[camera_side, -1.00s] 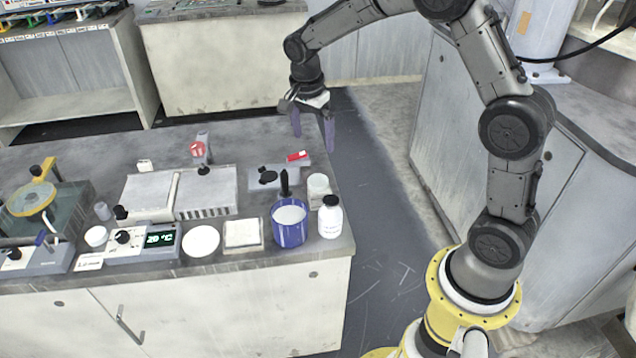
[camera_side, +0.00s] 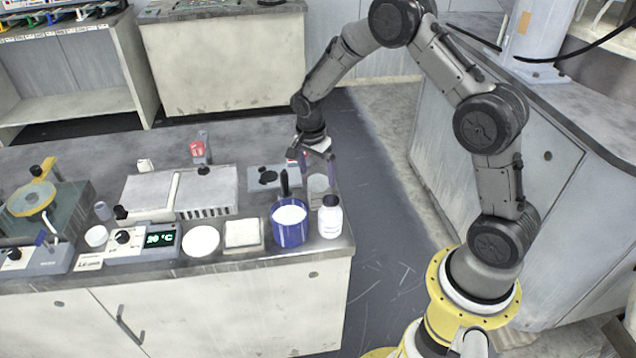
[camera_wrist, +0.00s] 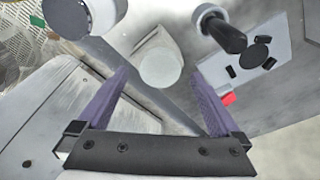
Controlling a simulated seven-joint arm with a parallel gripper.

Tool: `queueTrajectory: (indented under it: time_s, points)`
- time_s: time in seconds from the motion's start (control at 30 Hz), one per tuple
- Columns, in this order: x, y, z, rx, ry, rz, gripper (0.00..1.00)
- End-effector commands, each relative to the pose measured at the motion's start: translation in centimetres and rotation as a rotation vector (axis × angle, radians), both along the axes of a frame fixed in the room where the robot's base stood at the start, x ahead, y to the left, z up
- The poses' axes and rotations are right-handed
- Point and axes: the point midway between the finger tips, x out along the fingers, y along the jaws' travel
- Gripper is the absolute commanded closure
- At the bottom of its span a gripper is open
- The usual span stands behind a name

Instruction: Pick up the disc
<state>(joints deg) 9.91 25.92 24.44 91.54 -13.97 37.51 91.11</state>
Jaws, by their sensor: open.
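A pale round disc (camera_wrist: 160,68) shows in the wrist view, seated against a light block-like holder (camera_wrist: 152,42) and lying between my fingertips in the picture. In the side view the disc (camera_side: 318,183) is partly behind my fingers, near the bench's right end. My gripper (camera_wrist: 160,78) is open, with its two purple fingers on either side of the disc. In the side view my gripper (camera_side: 318,174) points down over the disc. I cannot tell whether the fingers touch it.
A white bottle with a black cap (camera_side: 330,217) and a blue cup (camera_side: 289,226) stand close in front. A black-handled tool (camera_wrist: 225,32) is close by. A grey plate with black parts (camera_side: 268,178) lies left of my gripper. The bench's right edge is near.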

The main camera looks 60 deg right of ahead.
Motion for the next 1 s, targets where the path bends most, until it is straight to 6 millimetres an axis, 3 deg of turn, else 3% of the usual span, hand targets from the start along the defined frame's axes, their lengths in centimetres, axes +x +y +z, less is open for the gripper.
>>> queueTrajectory:
  time_s: [0.13, 0.4, 0.9, 1.0]
  points:
    - [0.0, -0.3, -1.6, 0.0, 0.001, -0.001, 0.0]
    - [0.0, -0.3, -1.8, 0.0, -0.001, -0.001, 0.0]
    - [0.0, -0.3, -1.8, 0.0, -0.001, -0.001, 0.88]
    - [0.0, -0.3, -1.7, -0.001, -0.002, -0.001, 0.93]
